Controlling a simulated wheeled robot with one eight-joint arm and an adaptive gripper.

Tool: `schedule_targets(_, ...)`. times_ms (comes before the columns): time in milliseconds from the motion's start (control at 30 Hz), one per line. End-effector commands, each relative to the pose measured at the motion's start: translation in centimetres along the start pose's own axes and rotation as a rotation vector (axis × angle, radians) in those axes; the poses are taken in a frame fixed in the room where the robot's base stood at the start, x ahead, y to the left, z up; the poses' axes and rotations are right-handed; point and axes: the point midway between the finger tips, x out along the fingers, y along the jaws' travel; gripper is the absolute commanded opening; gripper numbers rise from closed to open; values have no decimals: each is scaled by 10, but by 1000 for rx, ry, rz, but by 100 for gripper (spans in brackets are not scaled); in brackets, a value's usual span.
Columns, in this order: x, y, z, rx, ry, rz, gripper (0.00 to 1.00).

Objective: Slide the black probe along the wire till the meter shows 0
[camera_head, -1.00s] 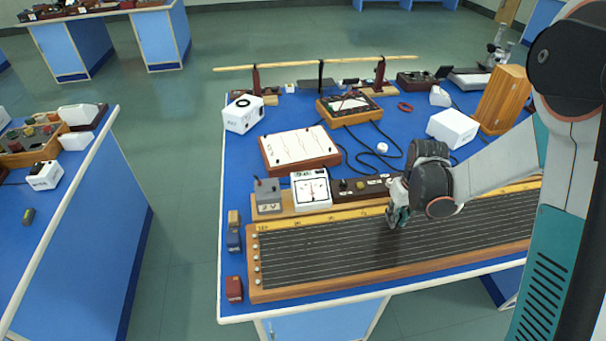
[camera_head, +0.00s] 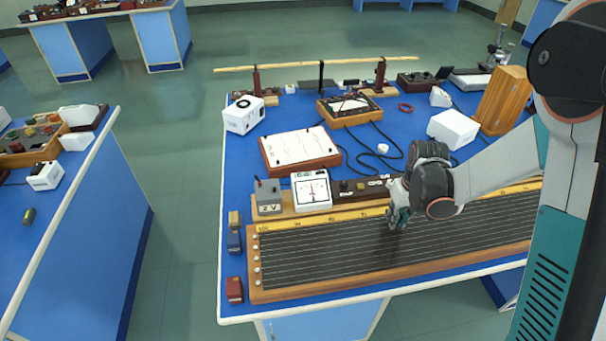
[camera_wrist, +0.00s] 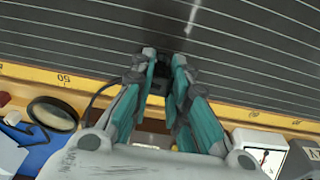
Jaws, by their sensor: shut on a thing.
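The wire board (camera_head: 330,262) lies along the front of the blue bench, with several parallel wires and a yellow scale strip along its back edge. My gripper (camera_head: 396,222) is over the middle of the board. In the wrist view my gripper (camera_wrist: 161,72) is shut on the black probe (camera_wrist: 160,68), close to the wires beside the yellow scale. The fingers hide much of the probe, and I cannot tell whether its tip touches a wire. The white meter (camera_head: 311,190) stands behind the board's left part. Its needle looks near the middle, too small to read exactly. The meter also shows in the wrist view (camera_wrist: 262,158).
A grey battery box (camera_head: 268,197) stands left of the meter. A dark control strip (camera_head: 360,187) lies right of it. A black cable (camera_wrist: 98,100) runs from the probe.

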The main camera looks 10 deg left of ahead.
Motion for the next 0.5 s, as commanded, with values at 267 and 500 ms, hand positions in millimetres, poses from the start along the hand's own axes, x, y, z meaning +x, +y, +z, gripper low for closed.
schedule_targets(267,1,0,0,0,0,0,39)
schedule_targets(500,0,0,0,0,0,0,39)
